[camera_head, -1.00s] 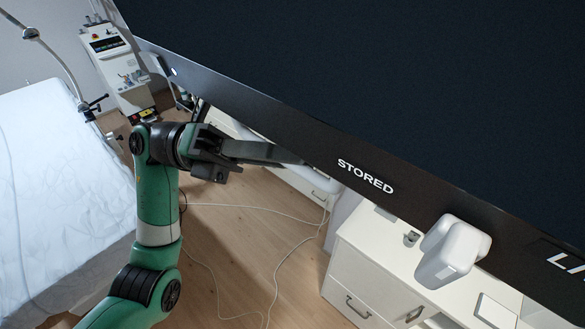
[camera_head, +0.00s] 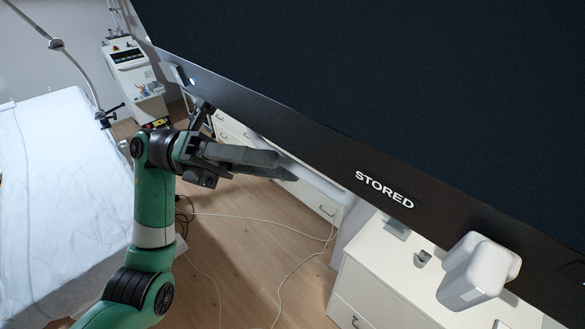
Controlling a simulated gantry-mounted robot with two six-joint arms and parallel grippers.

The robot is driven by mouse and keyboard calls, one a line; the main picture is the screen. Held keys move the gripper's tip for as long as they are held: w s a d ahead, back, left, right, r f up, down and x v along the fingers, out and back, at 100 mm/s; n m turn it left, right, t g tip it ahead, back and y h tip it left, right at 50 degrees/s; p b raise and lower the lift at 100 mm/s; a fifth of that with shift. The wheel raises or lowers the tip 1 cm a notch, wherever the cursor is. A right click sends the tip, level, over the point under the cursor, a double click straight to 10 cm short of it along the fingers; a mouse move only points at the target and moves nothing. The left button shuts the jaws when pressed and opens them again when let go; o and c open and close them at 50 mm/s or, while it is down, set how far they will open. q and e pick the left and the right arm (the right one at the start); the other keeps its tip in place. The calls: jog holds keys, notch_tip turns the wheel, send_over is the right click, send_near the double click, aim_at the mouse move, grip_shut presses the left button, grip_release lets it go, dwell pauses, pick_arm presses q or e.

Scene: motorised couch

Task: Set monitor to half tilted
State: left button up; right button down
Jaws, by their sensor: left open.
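The monitor (camera_head: 400,90) is a large dark panel that fills the upper right of the head view. Its lower frame runs slanting down to the right and bears the word STORED. A white block-like knob (camera_head: 478,272) sits on that lower edge at the right. My left gripper (camera_head: 288,169) is open and empty, just below the monitor's lower edge and left of the STORED label. Its two fingers point right, and I cannot tell whether they touch the monitor. The monitor's upper part and right end are out of frame. My right gripper is not in view.
A white-covered couch (camera_head: 60,190) is at the left. A console with a small screen (camera_head: 130,70) stands behind. White drawer cabinets (camera_head: 375,275) stand under the monitor at the lower right. Thin cables lie on the wooden floor (camera_head: 245,260), which is otherwise clear.

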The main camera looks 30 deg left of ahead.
pick_arm(q)
jog(key=w+b+v, duration=0.1)
jog(key=v, duration=0.6)
jog(key=shift+s+a, duration=0.4)
jog(key=shift+s, duration=0.1)
jog(key=shift+s, duration=0.1)
